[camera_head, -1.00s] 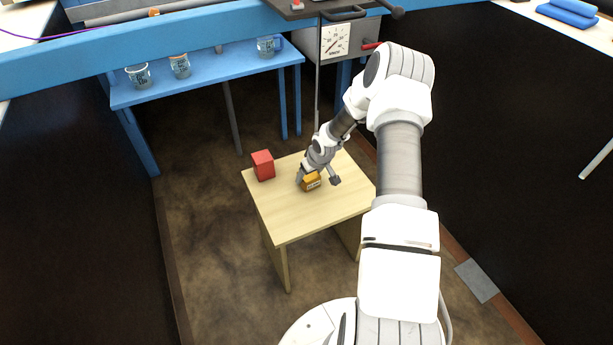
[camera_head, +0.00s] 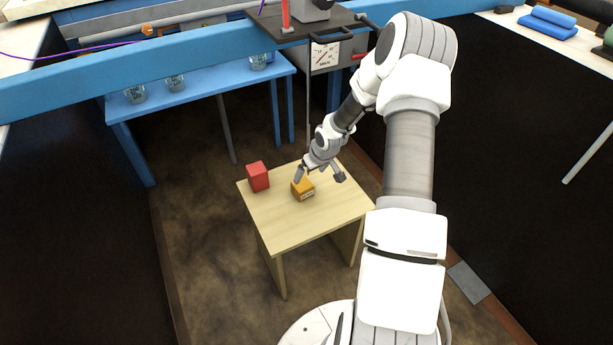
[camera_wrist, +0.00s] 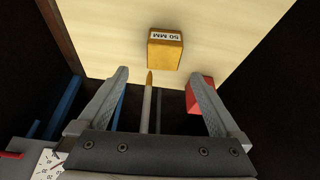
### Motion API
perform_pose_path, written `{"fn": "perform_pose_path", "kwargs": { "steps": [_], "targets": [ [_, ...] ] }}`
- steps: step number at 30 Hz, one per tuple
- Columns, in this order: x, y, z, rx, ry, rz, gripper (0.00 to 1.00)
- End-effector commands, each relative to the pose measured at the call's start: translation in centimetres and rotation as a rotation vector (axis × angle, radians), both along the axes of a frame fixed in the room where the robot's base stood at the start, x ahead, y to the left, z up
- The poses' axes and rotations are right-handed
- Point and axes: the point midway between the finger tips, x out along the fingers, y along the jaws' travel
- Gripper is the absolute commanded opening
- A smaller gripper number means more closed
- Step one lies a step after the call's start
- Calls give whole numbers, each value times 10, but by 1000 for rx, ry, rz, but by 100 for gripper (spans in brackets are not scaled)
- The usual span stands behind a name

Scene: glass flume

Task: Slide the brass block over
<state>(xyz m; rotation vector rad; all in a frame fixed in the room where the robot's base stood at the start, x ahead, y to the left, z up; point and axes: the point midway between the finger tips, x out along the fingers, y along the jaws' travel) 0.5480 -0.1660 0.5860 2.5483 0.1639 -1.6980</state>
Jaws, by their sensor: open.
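The brass block (camera_head: 303,189), a small golden cube, sits on the wooden table (camera_head: 290,232). In the wrist view the brass block (camera_wrist: 165,52) shows a white "50 MM" label and lies beyond the fingertips, apart from them. My gripper (camera_head: 320,175) is open and empty, just above and beside the block on its far right side. Its two fingers also show in the wrist view (camera_wrist: 159,76), with clear space between the fingertips and the block.
A red block (camera_head: 258,176) stands on the table left of the brass block. A thin vertical rod (camera_head: 309,110) hangs below the dial carriage (camera_head: 326,54) behind the table. Beakers stand on the blue bench (camera_head: 210,84). The table's near part is clear.

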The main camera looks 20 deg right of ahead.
Motion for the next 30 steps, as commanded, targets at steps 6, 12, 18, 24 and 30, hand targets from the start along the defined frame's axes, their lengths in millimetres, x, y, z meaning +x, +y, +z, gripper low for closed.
{"fn": "perform_pose_path", "kwargs": {
  "steps": [6,12,18,24,30],
  "targets": [
    [-18,-1,48,1,-1,3,100],
    [-27,0,66,4,2,4,100],
    [-29,0,69,4,3,6,100],
    [-29,1,69,5,3,6,100],
    [-29,1,69,5,2,6,100]
  ]
}}
